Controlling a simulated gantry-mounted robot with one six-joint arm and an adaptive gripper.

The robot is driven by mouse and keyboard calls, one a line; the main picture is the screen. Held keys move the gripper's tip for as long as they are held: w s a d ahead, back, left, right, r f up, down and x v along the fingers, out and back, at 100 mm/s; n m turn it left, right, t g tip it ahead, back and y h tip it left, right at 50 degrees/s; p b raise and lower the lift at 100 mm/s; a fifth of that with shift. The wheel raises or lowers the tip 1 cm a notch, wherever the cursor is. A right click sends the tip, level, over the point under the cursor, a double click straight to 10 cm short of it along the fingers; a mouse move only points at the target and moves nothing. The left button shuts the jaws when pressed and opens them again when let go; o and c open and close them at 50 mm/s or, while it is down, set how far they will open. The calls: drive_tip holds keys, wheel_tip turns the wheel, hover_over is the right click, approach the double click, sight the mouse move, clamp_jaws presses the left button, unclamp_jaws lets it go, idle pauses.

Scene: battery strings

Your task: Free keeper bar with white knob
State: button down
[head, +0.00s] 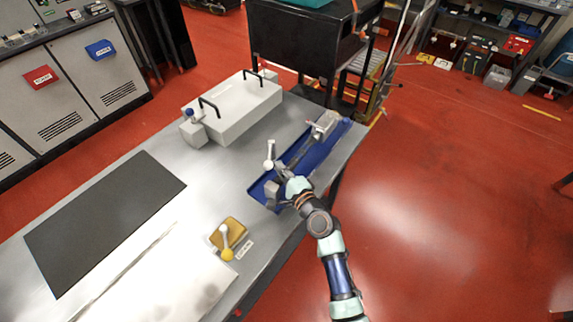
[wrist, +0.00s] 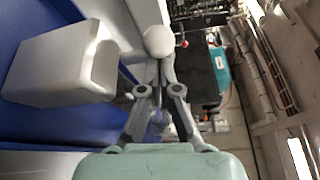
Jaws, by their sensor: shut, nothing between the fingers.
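A white knob (head: 269,143) on a short pale lever stands at the left side of the blue tray (head: 257,194). A grey bar (head: 301,150) runs along the tray; I cannot tell how the lever joins it. My gripper (head: 281,171) is at the near part of the tray, close to the lever. In the wrist view, the white knob (wrist: 158,41) shows just beyond the tips of my gripper (wrist: 160,66). The fingers are together with nothing held; I cannot tell whether they touch the knob or lever. A pale block (wrist: 55,68) stands to the left.
A yellow knob (head: 227,254) sits on a lever over a tan block (head: 236,228) nearer on the table. A white case (head: 240,112) with black handles and a blue knob (head: 189,112) stands behind left. A dark mat (head: 100,220) lies left. The table's right edge runs beside the tray.

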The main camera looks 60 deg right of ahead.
drive_tip(key=shift+w+a, duration=0.25)
idle(0.3)
drive_tip(key=f+v, duration=0.1)
drive_tip(key=v, duration=1.1)
drive_tip(key=s+d+r+n+y+b, duration=0.1)
drive_tip(key=s+d+r+n+y, duration=0.15)
drive_tip(key=n, duration=0.25)
drive_tip(key=x, duration=0.4)
drive_tip(key=a+b+x, duration=0.1)
drive_tip(key=x, duration=0.3)
drive_tip(key=w+r+b+x, duration=0.1)
drive_tip(key=x, duration=0.3)
drive_tip(key=shift+w+a+f, duration=0.1)
drive_tip(key=shift+w+a, duration=0.15)
